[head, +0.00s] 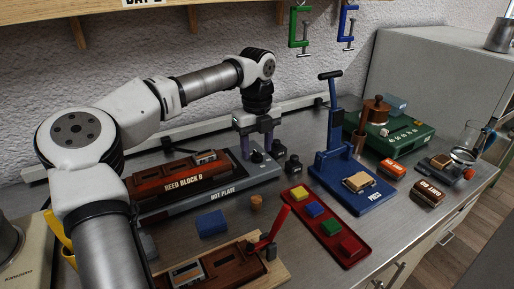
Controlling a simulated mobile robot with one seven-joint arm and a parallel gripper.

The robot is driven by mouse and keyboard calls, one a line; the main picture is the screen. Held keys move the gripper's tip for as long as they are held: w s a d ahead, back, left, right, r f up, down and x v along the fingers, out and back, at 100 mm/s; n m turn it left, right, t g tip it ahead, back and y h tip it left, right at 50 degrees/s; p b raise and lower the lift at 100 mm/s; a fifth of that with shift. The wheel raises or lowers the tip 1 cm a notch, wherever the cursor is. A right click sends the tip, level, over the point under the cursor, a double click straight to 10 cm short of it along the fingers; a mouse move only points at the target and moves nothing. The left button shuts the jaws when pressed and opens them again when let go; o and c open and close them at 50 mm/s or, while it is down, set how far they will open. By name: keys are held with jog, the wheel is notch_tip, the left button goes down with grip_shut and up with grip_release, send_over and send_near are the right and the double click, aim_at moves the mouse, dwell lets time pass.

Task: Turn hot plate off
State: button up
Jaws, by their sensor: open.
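The hot plate (215,195) is a flat grey unit with a label on its front edge, in the middle of the bench. A dark red block marked "REED BLOCK B" (184,183) lies on its left part. A small dark knob (257,157) shows on its right end. My gripper (256,145) points down over that right end. Its two purple-grey fingers are apart, with the knob just below and between them in this view. I cannot tell whether they touch it. No lit indicator can be made out.
A blue press (341,173) stands to the right, and a red tray of coloured blocks (326,229) lies in front. Small black parts (293,164) sit close right of the hot plate. A green unit (398,137) stands at the back right. Clamps (300,27) hang above.

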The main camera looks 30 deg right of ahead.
aim_at(257, 152)
notch_tip(257, 152, up, 13)
dwell(0.3)
jog(key=shift+s+f, duration=0.1)
dwell(0.4)
